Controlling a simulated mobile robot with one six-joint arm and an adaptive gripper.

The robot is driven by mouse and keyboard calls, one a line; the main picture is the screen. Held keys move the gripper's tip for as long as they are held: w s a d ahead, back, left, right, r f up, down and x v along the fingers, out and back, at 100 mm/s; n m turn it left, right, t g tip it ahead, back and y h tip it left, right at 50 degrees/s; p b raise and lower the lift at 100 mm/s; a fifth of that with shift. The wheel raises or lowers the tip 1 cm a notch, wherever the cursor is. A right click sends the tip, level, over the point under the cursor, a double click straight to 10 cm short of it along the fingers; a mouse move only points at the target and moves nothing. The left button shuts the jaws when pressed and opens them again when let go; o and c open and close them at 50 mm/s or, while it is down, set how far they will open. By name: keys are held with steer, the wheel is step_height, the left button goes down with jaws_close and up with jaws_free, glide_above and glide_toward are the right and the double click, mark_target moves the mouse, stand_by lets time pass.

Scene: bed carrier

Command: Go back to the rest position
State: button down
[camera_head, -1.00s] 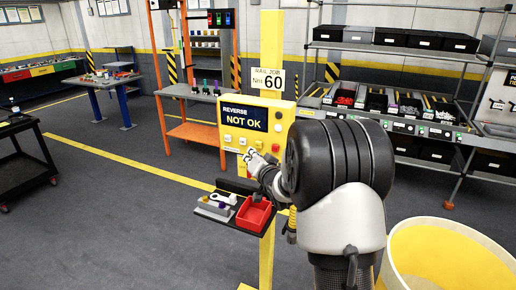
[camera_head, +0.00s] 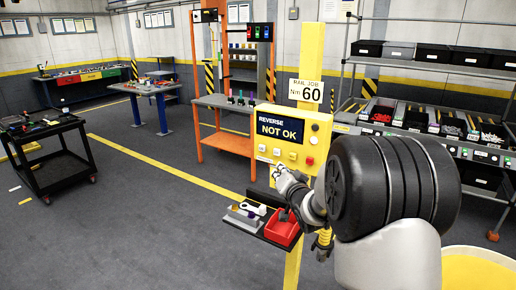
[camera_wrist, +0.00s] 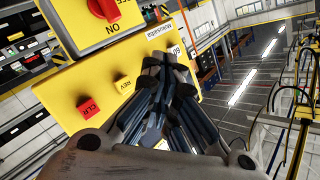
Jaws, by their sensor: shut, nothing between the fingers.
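My gripper (camera_head: 284,180) is in front of the lower part of the yellow control panel (camera_head: 290,135), whose screen reads "REVERSE NOT OK". In the wrist view my gripper (camera_wrist: 168,72) has its dark fingers together with nothing between them. Beside the fingers there is the yellow panel face (camera_wrist: 70,88), with a red CLR button (camera_wrist: 88,107), a yellow REV button (camera_wrist: 125,84) and a red knob (camera_wrist: 103,8) marked ON. I cannot tell whether the fingertips touch the panel. My black and white arm hides part of the right side of the head view.
A small shelf with a red bin (camera_head: 283,228) and a grey tool holder (camera_head: 243,217) sits below the panel. A yellow barrel (camera_head: 480,268) is at lower right. A black cart (camera_head: 50,168) stands left, racks with bins (camera_head: 435,55) at right. Open floor lies at left front.

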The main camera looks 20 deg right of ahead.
steer(key=s+a+r+n+g, duration=0.2)
steer(key=s+a+g, duration=0.15)
steer(key=s, duration=0.35)
steer(key=s+a+r+n+g, duration=0.1)
steer(key=s+a+r+g, duration=0.1)
steer(key=s+a, duration=0.4)
steer(key=s+a+f+n+g, duration=0.2)
steer(key=s+a, duration=0.1)
steer(key=s, duration=0.7)
steer(key=s+a+f+n+g+y, duration=0.1)
steer(key=s+a+n+g, duration=0.1)
steer(key=s, duration=0.7)
steer(key=s+a+f+n+g+y, duration=0.1)
steer(key=s+a+f+g, duration=0.1)
steer(key=s, duration=0.8)
steer(key=shift+s+a+f+n, duration=0.3)
steer(key=shift+a+f+n, duration=0.1)
steer(key=shift+a, duration=0.4)
steer(key=shift+a+r, duration=0.1)
steer(key=shift+a, duration=0.05)
